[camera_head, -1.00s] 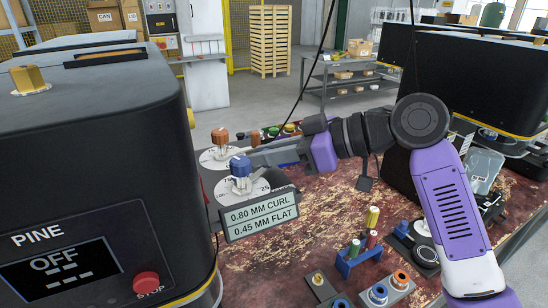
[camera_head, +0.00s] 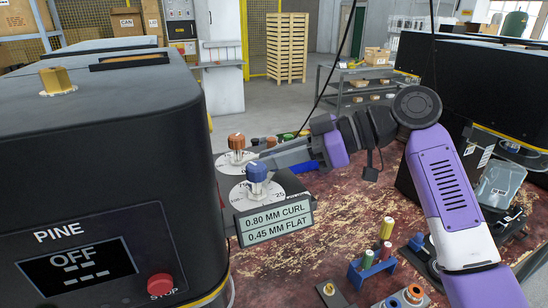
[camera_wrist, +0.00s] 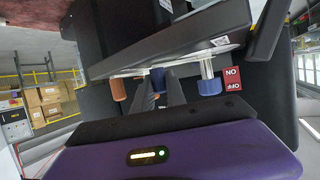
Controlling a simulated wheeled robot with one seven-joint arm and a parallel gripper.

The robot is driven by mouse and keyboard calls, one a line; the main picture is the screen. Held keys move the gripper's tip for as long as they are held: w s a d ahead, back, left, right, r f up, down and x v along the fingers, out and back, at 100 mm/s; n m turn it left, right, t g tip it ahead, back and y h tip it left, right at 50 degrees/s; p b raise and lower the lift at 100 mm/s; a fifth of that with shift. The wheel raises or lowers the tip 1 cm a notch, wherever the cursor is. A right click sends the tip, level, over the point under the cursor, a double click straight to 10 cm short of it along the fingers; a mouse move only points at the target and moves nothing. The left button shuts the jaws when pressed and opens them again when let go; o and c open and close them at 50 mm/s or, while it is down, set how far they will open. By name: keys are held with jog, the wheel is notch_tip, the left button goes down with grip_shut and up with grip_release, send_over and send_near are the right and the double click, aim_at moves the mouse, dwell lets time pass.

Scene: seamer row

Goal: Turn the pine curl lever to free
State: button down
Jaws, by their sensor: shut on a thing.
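The black pine machine (camera_head: 110,160) stands at the left, its screen reading OFF. Beside it, a dial plate (camera_head: 290,185) carries a brown knob (camera_head: 237,142) and a blue knob (camera_head: 257,173) on white dials. My gripper (camera_head: 262,158) reaches in from the right, at the knobs. In the wrist view, the brown knob (camera_wrist: 118,90) is left of my fingers and the blue knob (camera_wrist: 210,86) right.
A sign (camera_head: 275,222) reading 0.80 MM CURL, 0.45 MM FLAT stands in front of the dials. Colored cylinders in a blue rack (camera_head: 368,272) stand on the worn red bench (camera_head: 320,245). Another black machine (camera_head: 470,95) stands at the right. A red ON/OFF label (camera_wrist: 232,78) shows in the wrist view.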

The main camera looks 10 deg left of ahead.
jog(key=c, duration=1.4)
grip_release()
jog(key=shift+o, duration=0.2)
jog(key=b+v, duration=0.1)
jog(key=v, duration=0.6)
jog(key=shift+d, duration=0.35)
jog(key=shift+r, duration=0.1)
